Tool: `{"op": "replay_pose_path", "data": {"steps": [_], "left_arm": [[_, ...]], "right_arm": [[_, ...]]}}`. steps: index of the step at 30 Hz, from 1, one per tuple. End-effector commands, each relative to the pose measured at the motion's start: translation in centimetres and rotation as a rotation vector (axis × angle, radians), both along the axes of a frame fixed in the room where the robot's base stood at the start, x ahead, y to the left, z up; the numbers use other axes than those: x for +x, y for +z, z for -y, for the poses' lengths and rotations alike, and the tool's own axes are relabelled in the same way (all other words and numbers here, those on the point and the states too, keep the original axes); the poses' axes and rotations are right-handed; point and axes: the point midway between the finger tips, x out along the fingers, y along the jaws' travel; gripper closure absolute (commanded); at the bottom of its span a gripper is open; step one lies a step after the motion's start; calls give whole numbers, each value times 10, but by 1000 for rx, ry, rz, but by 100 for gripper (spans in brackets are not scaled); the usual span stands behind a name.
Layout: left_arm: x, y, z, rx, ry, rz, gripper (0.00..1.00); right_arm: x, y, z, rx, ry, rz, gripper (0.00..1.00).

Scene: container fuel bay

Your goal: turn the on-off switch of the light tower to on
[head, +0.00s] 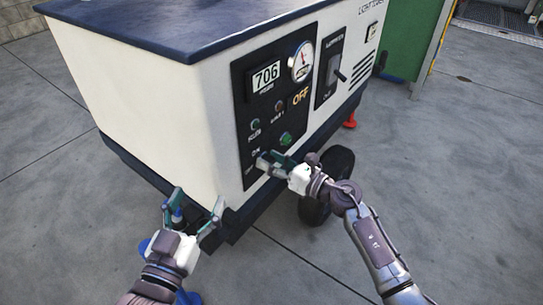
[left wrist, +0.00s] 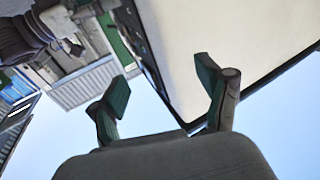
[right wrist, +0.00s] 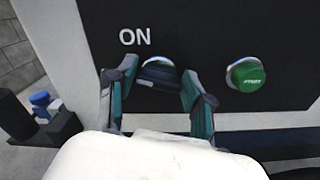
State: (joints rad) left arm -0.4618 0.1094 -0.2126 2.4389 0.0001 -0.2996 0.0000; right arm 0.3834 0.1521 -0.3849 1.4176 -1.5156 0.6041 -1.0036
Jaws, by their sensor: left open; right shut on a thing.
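The light tower (head: 150,95) is a white box with a dark top and a black control panel (head: 240,131). The on-off switch (right wrist: 158,75) is a dark knob below the "ON" label in the right wrist view. My right gripper (right wrist: 152,88) has its fingers on both sides of the knob and is shut on it. In the head view the right gripper (head: 268,160) covers the knob at the panel's lower left. My left gripper (head: 193,212) is open and empty, low in front of the tower's near corner; its open fingers (left wrist: 165,90) show in the left wrist view.
A green START button (right wrist: 246,75) is right of the switch. A breaker lever (head: 340,75) is farther right. A wheel (head: 335,165) stands below. The floor around is clear.

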Motion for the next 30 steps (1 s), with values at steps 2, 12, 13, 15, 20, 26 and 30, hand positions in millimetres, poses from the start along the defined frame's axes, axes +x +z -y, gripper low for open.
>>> {"op": "replay_pose_path", "data": {"steps": [2, 12, 13, 15, 20, 26, 30], "left_arm": [[-2, -19, -4, 35, 8, -135, 23], [-51, -113, -32, 176, 47, -724, 23], [-58, -119, -34, 187, 50, -772, 23], [-75, -131, -40, 209, 57, -878, 23], [-112, -150, -53, 253, 70, -1085, 23], [-149, -161, -64, 290, 82, -1269, 23], [-162, -163, -68, 301, 85, -1328, 23]], "right_arm": [[0, 2, 1, 34, -1, -54, 83], [1, 1, 2, 212, -3, -301, 83], [1, 1, 2, 228, -2, -321, 83], [1, 0, 2, 263, -2, -369, 83], [2, -1, 2, 334, -2, -466, 83], [2, -2, 2, 399, -1, -553, 83], [2, -2, 2, 427, -1, -591, 83]]}}
